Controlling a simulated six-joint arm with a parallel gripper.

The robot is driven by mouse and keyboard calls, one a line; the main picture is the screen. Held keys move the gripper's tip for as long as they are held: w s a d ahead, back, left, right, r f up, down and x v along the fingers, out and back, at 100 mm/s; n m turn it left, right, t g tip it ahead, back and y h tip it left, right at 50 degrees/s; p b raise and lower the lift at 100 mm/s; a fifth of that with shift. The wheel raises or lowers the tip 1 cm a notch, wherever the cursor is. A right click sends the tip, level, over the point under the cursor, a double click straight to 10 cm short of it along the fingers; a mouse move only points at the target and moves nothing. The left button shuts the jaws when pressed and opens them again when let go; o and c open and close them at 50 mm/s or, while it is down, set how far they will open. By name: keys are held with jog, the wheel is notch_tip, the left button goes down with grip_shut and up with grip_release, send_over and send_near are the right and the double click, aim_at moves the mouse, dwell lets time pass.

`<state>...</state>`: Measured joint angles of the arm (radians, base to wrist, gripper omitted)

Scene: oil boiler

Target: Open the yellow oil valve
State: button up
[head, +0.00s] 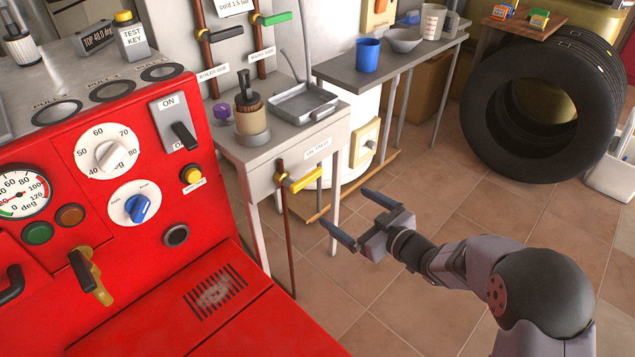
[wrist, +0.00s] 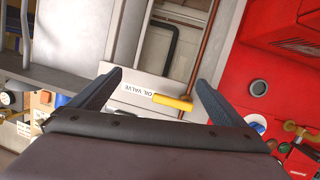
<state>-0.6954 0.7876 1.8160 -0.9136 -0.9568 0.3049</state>
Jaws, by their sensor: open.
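The yellow oil valve handle (head: 301,180) sticks out to the right from a copper pipe on the front of the grey workbench, below a label that the wrist view reads as "OIL VALVE". It also shows in the wrist view (wrist: 173,102), between my finger tips and beyond them. My gripper (head: 357,219) is open and empty, in front and to the right of the valve in the head view. It is apart from the handle.
The red boiler panel (head: 100,190) stands at the left, close to the valve pipe. A metal tray (head: 303,103) lies on the workbench. A grey side table (head: 385,68) with a blue cup (head: 367,54) stands behind. Tiled floor (head: 430,190) is clear around my arm.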

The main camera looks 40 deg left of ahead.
aim_at(309, 178)
jog(key=s+r+g+y, duration=0.2)
jog(key=s+r+y, duration=0.15)
jog(key=r, duration=0.25)
jog(key=shift+h, duration=0.25)
jog(key=shift+a+b, duration=0.75)
jog(key=shift+a, duration=3.35)
jog(key=shift+c, duration=0.3)
jog(key=c, duration=1.5)
jog(key=shift+o, duration=0.2)
